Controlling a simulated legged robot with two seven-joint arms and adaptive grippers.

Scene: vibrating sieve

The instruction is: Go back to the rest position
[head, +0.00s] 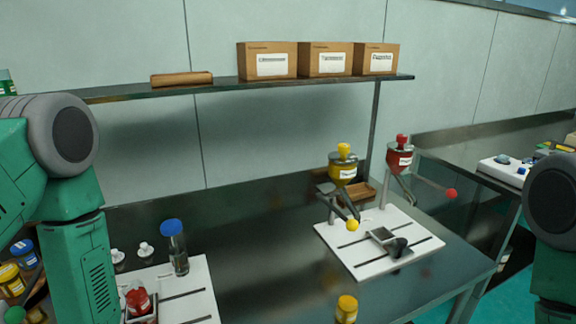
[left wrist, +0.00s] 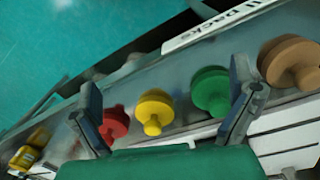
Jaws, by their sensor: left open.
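My left gripper (left wrist: 165,82) shows in the left wrist view with its two dark fingers spread wide. It is empty. Beyond the fingers are a red knob-shaped piece (left wrist: 114,123), a yellow one (left wrist: 154,110), a green one (left wrist: 211,90) and a brown one (left wrist: 291,62) in a slanted row. I cannot tell whether a finger touches any of them. In the head view my left arm stands at the left edge, and its gripper is out of frame. My right arm shows at the right edge, and its gripper is out of frame.
A white base (head: 378,262) carries a yellow hopper (head: 343,168) and a red hopper (head: 399,158). A blue-capped bottle (head: 175,250) stands on another white board (head: 200,277) at front left. A yellow jar (head: 346,309) is at the front edge. Boxes (head: 267,61) line the shelf. The middle steel surface is clear.

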